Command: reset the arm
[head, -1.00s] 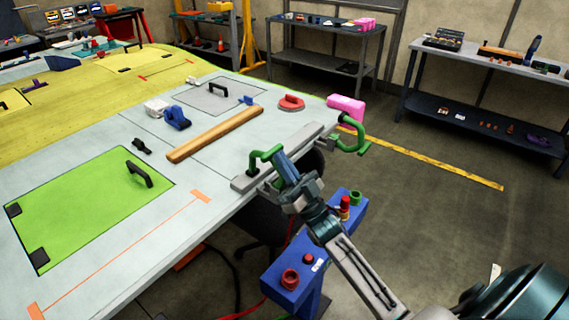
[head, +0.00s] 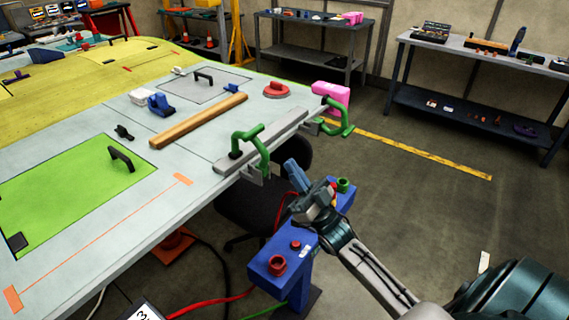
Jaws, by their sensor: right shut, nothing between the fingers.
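My right gripper (head: 297,175) is shut and empty. It hangs in the air off the right edge of the wing table, above the blue pedestal and right of the near green clamp. Its arm reaches in from the lower right. The near green clamp (head: 250,148) and the far green clamp (head: 340,118) sit at the two ends of a grey bar (head: 268,138) along the wing edge. A small gap shows between the gripper and the near clamp. My left gripper is not in view.
The blue pedestal (head: 268,264) with red and green knobs stands under my right gripper. The wing surface (head: 75,240) holds a wooden bar (head: 200,118), a blue tool (head: 160,105) and a red disc (head: 276,90). A pink block (head: 331,95) is at the far corner. Floor at right is open.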

